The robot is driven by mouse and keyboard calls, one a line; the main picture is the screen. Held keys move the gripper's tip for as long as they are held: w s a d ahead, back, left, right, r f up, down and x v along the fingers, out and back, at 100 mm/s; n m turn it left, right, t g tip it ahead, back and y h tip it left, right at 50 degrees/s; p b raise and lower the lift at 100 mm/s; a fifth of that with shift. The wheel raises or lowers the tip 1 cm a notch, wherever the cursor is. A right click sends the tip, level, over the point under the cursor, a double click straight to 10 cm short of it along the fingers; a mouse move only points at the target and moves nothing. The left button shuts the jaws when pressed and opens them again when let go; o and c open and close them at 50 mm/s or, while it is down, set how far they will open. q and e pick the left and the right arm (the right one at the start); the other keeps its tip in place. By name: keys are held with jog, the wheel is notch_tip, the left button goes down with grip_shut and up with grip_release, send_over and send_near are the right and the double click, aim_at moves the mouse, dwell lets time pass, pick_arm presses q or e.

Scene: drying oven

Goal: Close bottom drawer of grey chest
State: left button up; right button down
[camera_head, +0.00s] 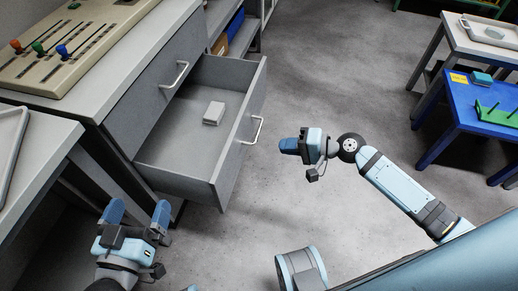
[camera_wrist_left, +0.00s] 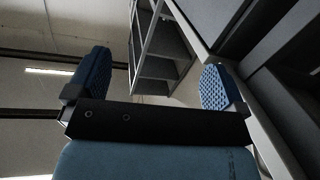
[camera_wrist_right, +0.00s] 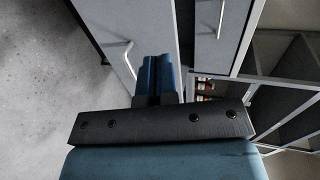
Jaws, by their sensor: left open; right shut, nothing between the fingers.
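The grey chest (camera_head: 139,110) stands at the left in the head view. Its bottom drawer (camera_head: 170,158) is pulled out, with a small light box (camera_head: 214,113) lying inside. The drawer's handle (camera_head: 257,130) is on its front panel; a handle also shows in the right wrist view (camera_wrist_right: 128,58). My right gripper (camera_head: 283,146) is shut and empty, a little to the right of the drawer front and apart from it. My left gripper (camera_head: 138,212) is open and empty, near the drawer's lower left side in the picture. It also shows open in the left wrist view (camera_wrist_left: 152,85).
A control panel with coloured levers (camera_head: 62,45) sits on the chest top. A grey table (camera_head: 38,165) stands at the left. A blue table (camera_head: 465,112) and a light table (camera_head: 465,42) stand at the right. The floor (camera_head: 330,80) before the drawer is clear.

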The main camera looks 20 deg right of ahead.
aim_at(233, 142)
jog(key=x, duration=0.4)
jog(key=b+x, duration=0.1)
jog(key=x, duration=0.3)
jog(key=b+x, duration=0.1)
jog(key=x, duration=0.3)
jog(key=shift+w+a+r, duration=0.15)
jog(key=shift+r, duration=0.15)
pick_arm(q)
jog(key=shift+s+d+r+t+h, duration=0.1)
jog(key=shift+d+r+t+h, duration=0.2)
jog(key=shift+r, duration=0.45)
jog(key=shift+w+d+r+t+h, duration=0.15)
jog(key=shift+r+t+h, duration=0.2)
jog(key=shift+r, duration=0.35)
jog(key=shift+s+d+r+t+h, duration=0.15)
jog(key=shift+d+r+t+h, duration=0.15)
jog(key=shift+r, duration=0.45)
pick_arm(e)
jog(key=shift+w+a, duration=0.3)
jog(key=shift+a, duration=0.2)
